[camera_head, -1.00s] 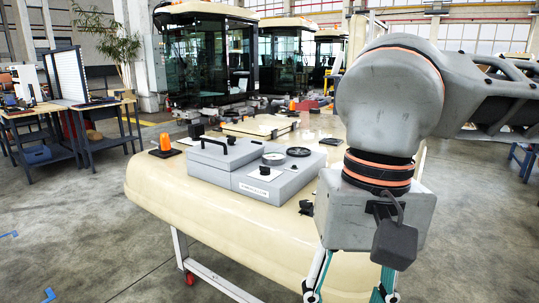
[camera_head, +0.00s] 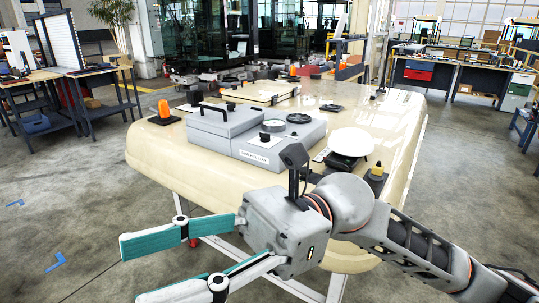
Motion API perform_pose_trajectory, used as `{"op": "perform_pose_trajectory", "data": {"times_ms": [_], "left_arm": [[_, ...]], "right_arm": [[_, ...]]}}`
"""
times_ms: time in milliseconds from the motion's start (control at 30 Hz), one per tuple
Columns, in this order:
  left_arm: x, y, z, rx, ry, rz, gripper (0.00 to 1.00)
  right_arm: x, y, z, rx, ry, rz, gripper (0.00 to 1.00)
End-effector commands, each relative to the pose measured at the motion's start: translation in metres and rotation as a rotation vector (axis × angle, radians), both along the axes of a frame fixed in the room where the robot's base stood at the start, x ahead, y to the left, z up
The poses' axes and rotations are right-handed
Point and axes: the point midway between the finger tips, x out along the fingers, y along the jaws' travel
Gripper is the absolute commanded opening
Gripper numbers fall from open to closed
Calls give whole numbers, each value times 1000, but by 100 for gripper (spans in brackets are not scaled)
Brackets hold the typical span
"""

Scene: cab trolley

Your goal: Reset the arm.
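My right arm comes in from the lower right in the head view. Its gripper (camera_head: 172,268) points left, low in front of the trolley's near edge. Its two teal-padded fingers are spread wide apart with nothing between them. The cream trolley top (camera_head: 350,108) lies behind the arm. My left gripper does not show.
A grey case (camera_head: 228,122) with dials stands on the trolley, near an orange beacon (camera_head: 164,109). A white round dish (camera_head: 351,141) and a small dark-and-yellow item (camera_head: 376,172) sit close behind my arm. Workbenches (camera_head: 75,85) stand at left.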

Motion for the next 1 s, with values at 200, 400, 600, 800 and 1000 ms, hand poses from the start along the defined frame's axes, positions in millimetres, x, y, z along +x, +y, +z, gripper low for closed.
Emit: {"op": "perform_pose_trajectory", "data": {"times_ms": [200,400,600,800,1000], "left_arm": [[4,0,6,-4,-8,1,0],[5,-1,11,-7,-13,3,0],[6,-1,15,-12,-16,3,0],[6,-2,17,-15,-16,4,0],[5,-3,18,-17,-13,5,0]], "right_arm": [[70,-10,12,105,543,-127,44],[148,-40,-23,199,1057,-224,44],[213,-87,-108,309,1580,-309,44],[238,-147,-238,453,2103,-388,44],[206,-208,-376,638,2567,-468,44]]}}
